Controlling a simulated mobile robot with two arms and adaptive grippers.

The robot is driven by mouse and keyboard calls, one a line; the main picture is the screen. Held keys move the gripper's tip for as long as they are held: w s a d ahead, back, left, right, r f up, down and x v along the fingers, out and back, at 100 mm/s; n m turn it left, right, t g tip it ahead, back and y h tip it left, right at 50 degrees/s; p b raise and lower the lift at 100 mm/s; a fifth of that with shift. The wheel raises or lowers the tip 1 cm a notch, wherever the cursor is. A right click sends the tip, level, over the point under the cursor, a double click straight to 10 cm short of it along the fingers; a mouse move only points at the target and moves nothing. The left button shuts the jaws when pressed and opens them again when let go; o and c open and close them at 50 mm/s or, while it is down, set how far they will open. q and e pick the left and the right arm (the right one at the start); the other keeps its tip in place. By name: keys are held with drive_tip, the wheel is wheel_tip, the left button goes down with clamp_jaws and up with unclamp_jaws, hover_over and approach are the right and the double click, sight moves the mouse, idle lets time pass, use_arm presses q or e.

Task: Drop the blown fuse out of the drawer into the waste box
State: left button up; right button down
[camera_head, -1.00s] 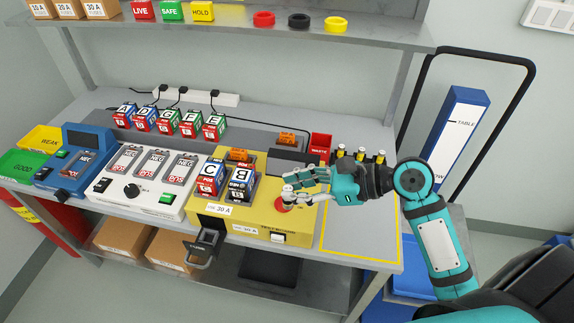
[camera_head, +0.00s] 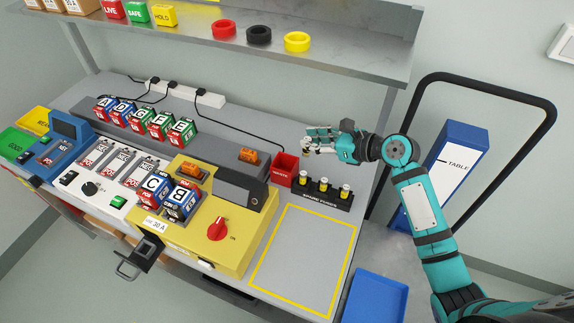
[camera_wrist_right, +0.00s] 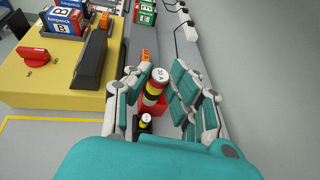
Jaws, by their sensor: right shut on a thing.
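My right gripper (camera_head: 307,140) is shut on a fuse, held above and a little right of the red waste box (camera_head: 285,171) in the head view. My left gripper is out of view.
A black spare fuse rack (camera_head: 322,193) with several fuses stands right beside the waste box. The yellow test bench (camera_head: 237,229) with its red knob (camera_head: 218,229) is to the left. A yellow-outlined area (camera_head: 301,253) in front is clear. A shelf (camera_head: 330,52) hangs above.

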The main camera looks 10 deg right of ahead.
drive_tip(key=w+a+f+p, duration=0.1)
drive_tip(key=w+a+p, duration=0.15)
drive_tip(key=w, duration=0.45)
use_arm(q)
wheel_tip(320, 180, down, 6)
drive_tip(key=b, duration=0.9)
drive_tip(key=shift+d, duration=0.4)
use_arm(e)
wheel_tip(320, 180, down, 7)
drive_tip(key=shift+w+m+t, duration=0.3)
drive_tip(key=shift+m+t, duration=0.1)
drive_tip(key=shift+r+h, duration=0.15)
drive_tip(key=shift+h, duration=0.15)
drive_tip(key=c, duration=1.1)
unclamp_jaws()
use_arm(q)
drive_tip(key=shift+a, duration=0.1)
use_arm(e)
drive_tip(key=shift+s, duration=0.1)
